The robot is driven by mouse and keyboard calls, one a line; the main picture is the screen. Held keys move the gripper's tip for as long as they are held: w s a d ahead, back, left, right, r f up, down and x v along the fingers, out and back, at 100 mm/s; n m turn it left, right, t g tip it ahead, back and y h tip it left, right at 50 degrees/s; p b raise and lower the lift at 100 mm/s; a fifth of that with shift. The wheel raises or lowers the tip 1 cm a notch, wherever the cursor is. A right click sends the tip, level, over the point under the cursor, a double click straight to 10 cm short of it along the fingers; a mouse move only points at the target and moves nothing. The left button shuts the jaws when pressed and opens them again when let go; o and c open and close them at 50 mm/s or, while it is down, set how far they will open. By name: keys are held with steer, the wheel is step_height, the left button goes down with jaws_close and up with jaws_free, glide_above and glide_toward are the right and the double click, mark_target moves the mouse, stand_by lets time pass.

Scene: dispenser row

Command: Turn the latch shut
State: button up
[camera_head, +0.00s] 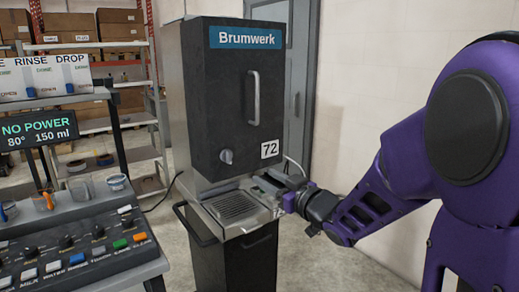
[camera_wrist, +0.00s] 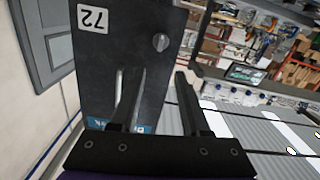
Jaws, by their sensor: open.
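The latch (camera_head: 227,156) is a small round grey knob low on the dark front door (camera_head: 222,95) of the Brumwerk dispenser. Its turn position is too small to read. The door looks closed against the cabinet. In the wrist view the latch (camera_wrist: 160,42) shows upside down, beyond and roughly between my fingertips, with nothing hiding it. My gripper (camera_head: 272,184) is at the right of the drip tray, below and right of the latch and apart from it. In the wrist view my gripper (camera_wrist: 161,73) is open, with nothing between its fingers.
A vertical bar handle (camera_head: 253,98) stands out from the door above a "72" label (camera_head: 269,149). The drip tray (camera_head: 236,206) juts out below. A control panel (camera_head: 75,262) with buttons and cups is at left. Bare floor and wall lie right.

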mark_target(230, 154)
steer(key=shift+m, duration=0.6)
steer(key=x, duration=1.7)
steer(key=shift+r+p, duration=0.4)
jaws_close()
